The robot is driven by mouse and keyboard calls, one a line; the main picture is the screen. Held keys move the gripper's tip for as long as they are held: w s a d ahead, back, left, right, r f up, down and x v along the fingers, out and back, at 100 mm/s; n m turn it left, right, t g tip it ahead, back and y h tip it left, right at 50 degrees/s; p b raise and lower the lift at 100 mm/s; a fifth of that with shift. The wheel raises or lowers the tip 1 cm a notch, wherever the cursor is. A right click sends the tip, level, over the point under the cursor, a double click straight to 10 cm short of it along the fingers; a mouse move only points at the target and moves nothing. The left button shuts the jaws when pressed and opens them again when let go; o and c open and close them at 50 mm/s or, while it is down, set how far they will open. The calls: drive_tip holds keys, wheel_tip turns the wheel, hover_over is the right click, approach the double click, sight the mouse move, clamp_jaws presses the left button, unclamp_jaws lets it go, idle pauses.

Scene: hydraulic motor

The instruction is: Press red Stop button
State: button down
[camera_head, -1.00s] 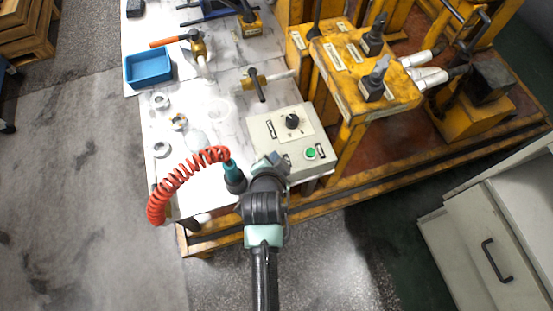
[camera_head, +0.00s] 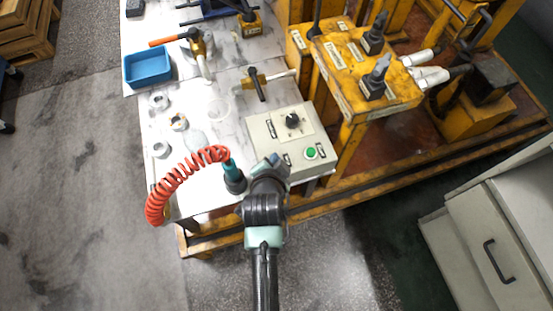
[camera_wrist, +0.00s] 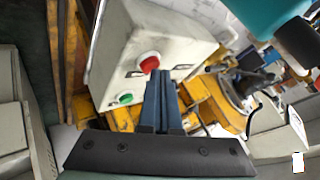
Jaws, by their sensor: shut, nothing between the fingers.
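The red Stop button (camera_wrist: 148,63) shows in the wrist view on the face of a light grey control box (camera_wrist: 162,27). A green button (camera_wrist: 126,99) sits on the same face. In the head view the box (camera_head: 262,130) stands at the table's front right, with its green button (camera_head: 310,153) and black knob (camera_head: 292,120) in sight; my arm hides the red button there. My gripper (camera_wrist: 160,76) is shut and empty. Its blue fingertips appear just beside the red button in the wrist view; I cannot tell whether they touch it. The gripper also shows in the head view (camera_head: 275,162).
A coiled red hose (camera_head: 180,180) lies left of my gripper. A blue bin (camera_head: 148,67) and several rings are on the white table (camera_head: 225,130). Yellow machinery (camera_head: 365,75) stands right of the box. A grey cabinet (camera_head: 490,235) is at the right.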

drive_tip(key=shift+f, duration=0.2)
idle(0.3)
drive_tip(key=shift+r+p, duration=0.7)
drive_tip(key=shift+r, duration=0.1)
wheel_tip(320, 180, up, 5)
drive_tip(key=p, duration=0.4)
drive_tip(key=shift+p, duration=0.4)
idle(0.4)
